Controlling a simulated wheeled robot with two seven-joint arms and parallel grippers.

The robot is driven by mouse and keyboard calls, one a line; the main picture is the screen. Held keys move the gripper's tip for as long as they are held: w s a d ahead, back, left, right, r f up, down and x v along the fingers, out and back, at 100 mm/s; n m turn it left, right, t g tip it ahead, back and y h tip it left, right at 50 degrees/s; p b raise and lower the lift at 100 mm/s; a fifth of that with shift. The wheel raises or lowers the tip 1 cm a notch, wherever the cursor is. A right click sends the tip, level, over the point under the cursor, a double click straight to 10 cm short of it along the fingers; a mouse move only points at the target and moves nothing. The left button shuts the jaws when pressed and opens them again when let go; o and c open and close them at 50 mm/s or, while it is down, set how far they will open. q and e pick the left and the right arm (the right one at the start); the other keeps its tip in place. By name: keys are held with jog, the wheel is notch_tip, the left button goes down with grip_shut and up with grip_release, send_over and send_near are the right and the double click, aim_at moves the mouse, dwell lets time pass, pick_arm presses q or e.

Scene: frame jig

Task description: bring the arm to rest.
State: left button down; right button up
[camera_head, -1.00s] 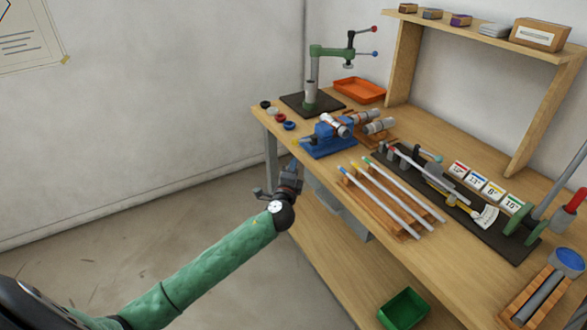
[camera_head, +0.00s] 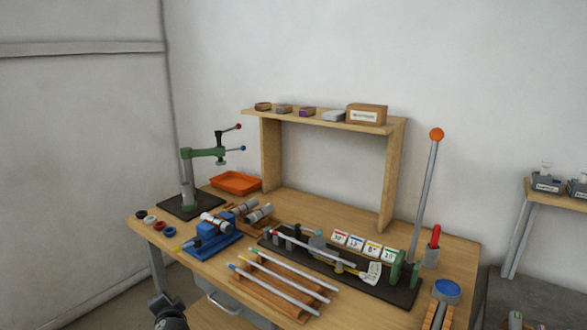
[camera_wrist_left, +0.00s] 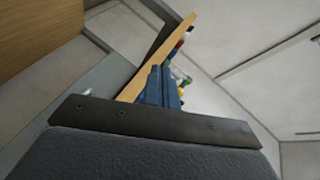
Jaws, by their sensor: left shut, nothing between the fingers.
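My left gripper (camera_head: 160,300) shows at the bottom left of the head view, in front of the workbench's left end and below its top. Most of the arm is out of the picture. In the left wrist view the blue fingers (camera_wrist_left: 163,86) are together with nothing between them. The edge of the wooden bench top (camera_wrist_left: 150,70) passes behind them. My right gripper is in neither view.
The wooden workbench (camera_head: 190,268) carries a blue vise (camera_head: 212,237), several rods (camera_head: 275,283) on a wooden rack, a green press (camera_head: 203,153), an orange tray (camera_head: 235,183) and a dark jig (camera_head: 400,291). A tall orange-knobbed lever (camera_head: 427,190) rises at right.

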pick_arm(q)
jog(key=s+d+f+n+g+h, duration=0.2)
jog(key=s+d+f+g, duration=0.1)
jog(key=s+d+f, duration=0.5)
jog(key=s+d+f+n+g+h, duration=0.1)
jog(key=s+d+f+g+h, duration=0.25)
jog(key=s+f, duration=0.45)
jog(key=s+d+f+n+g+h, duration=0.25)
jog(key=s+d+f, duration=0.3)
jog(key=s, duration=0.55)
jog(key=s+d+f+g, duration=0.1)
jog(key=s+d+f, duration=0.1)
jog(key=s, duration=0.6)
jog(key=s+d+f+g, duration=0.1)
jog(key=s+f, duration=0.3)
jog(key=s, duration=0.4)
jog(key=shift+s+d+f+g, duration=0.15)
jog(key=shift+d+f+g, duration=0.2)
jog(key=shift+d, duration=0.35)
